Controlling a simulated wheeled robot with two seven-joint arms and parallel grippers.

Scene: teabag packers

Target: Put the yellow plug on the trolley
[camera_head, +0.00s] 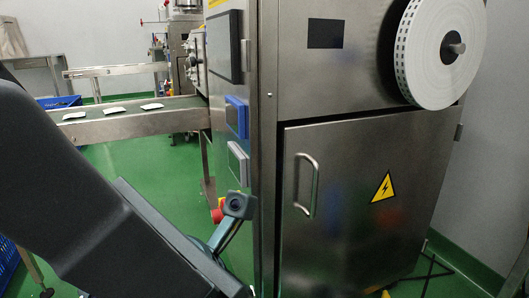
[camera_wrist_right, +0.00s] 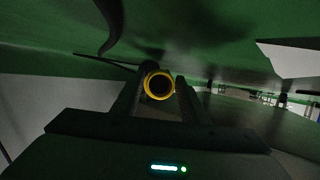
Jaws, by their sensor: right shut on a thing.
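The yellow plug (camera_wrist_right: 159,85) shows end-on in the right wrist view, as a yellow ring with a dark centre. My right gripper (camera_wrist_right: 160,98) is shut on it, with one dark finger on each side of it. I do not see the right gripper in the head view. A large dark arm link of mine fills the lower left of the head view, but no left gripper fingers can be made out. I cannot make out a trolley in either view.
A tall steel machine cabinet (camera_head: 350,200) with a white reel (camera_head: 440,45) fills the right of the head view. A conveyor (camera_head: 150,125) with white packets runs out to its left. Dark lines lie on the green floor by its lower right.

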